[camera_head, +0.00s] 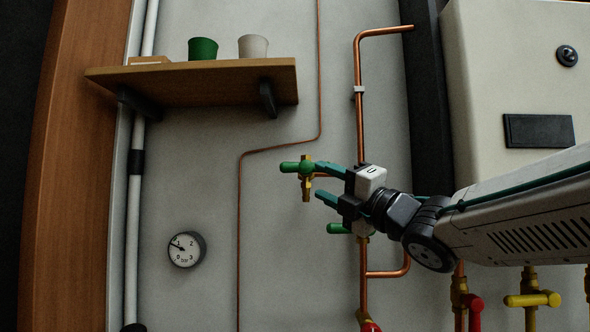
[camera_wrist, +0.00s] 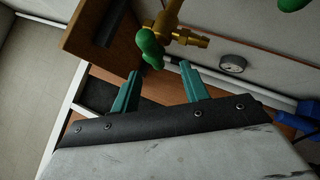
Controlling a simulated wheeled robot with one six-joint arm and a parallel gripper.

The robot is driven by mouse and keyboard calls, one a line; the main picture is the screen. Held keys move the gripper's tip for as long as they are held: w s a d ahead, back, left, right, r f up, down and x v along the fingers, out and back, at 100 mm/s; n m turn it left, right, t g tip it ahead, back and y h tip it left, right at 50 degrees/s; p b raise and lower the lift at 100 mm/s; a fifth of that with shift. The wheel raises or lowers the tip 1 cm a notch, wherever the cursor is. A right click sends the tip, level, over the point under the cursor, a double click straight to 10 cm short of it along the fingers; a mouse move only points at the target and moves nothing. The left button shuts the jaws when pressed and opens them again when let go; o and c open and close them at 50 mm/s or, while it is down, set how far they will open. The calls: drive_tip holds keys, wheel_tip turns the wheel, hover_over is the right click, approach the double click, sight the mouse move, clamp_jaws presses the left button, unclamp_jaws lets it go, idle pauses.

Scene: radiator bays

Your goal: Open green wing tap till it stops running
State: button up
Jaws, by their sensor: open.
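The green wing tap (camera_head: 304,167) sits on a brass body on the wall, with its green handle lying roughly level and a spout pointing down. My gripper (camera_head: 318,180) is open just to its right, its upper finger very close to or overlapping the tap in this view. In the wrist view the tap's green handle (camera_wrist: 150,46) shows just beyond my open fingers (camera_wrist: 160,68), toward the gap between them. Nothing is between the jaws. I cannot tell whether a finger touches the tap. No water is visible at the spout.
A second green handle (camera_head: 338,229) is just below my gripper. Copper pipes (camera_head: 361,130) run behind it. A shelf (camera_head: 200,84) with green and white cups is upper left, a pressure gauge (camera_head: 187,249) lower left. A yellow tap (camera_head: 532,299) and red handles are lower right.

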sight(302, 170)
drive_tip(key=shift+a+r+n+y, duration=0.25)
drive_tip(key=shift+a+n+y, duration=0.05)
drive_tip(key=shift+a+n, duration=0.1)
drive_tip(key=x, duration=0.7)
drive_tip(key=shift+a, duration=0.25)
drive_tip(key=shift+r, duration=0.1)
drive_tip(key=c, duration=0.9)
